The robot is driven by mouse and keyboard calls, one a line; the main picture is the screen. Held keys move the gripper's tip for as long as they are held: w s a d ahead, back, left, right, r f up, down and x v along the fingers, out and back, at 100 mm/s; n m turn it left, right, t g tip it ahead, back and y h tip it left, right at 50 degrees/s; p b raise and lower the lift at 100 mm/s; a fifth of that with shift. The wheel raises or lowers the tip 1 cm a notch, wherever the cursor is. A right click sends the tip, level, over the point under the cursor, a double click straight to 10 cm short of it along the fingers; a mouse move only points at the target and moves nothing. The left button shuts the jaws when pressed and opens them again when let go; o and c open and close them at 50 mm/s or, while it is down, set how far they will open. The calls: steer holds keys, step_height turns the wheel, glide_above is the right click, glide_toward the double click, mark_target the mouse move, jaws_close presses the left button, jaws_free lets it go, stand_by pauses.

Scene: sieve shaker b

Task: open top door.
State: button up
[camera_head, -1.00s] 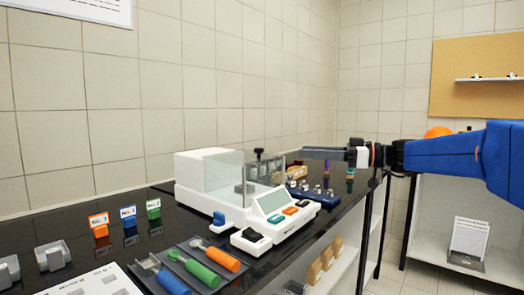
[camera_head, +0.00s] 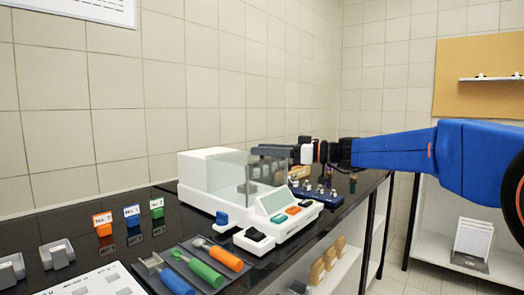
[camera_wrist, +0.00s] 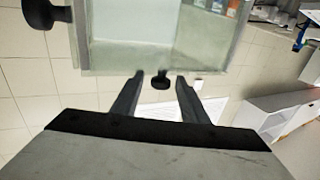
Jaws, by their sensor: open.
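The white balance (camera_head: 205,170) stands on the black bench, with a glass chamber (camera_head: 232,172) on its front half. My gripper (camera_head: 262,150) reaches in from the right at the chamber's top level, beyond it or at its far edge; the exact depth is hard to tell. In the wrist view my gripper (camera_wrist: 161,92) is open. A small black knob (camera_wrist: 161,83) on the glass edge lies between its fingertips, not clasped. The glass panel (camera_wrist: 155,40) fills the upper middle of the wrist view. A larger black knob (camera_wrist: 42,14) is at the upper left.
A blue weight rack (camera_head: 318,192) stands right of the balance. A grey tray (camera_head: 190,268) with coloured-handle tools and several coloured labelled blocks (camera_head: 132,215) are at the front left. The tiled wall is close behind the bench.

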mark_target(244, 154)
steer(key=shift+w+a, duration=0.1)
steer(key=shift+a, duration=0.4)
jaws_close()
steer(key=w+a, duration=0.1)
steer(key=a, duration=0.1)
steer(key=w+a, duration=0.4)
steer(key=shift+a, duration=0.15)
jaws_free()
steer(key=shift+s, duration=0.1)
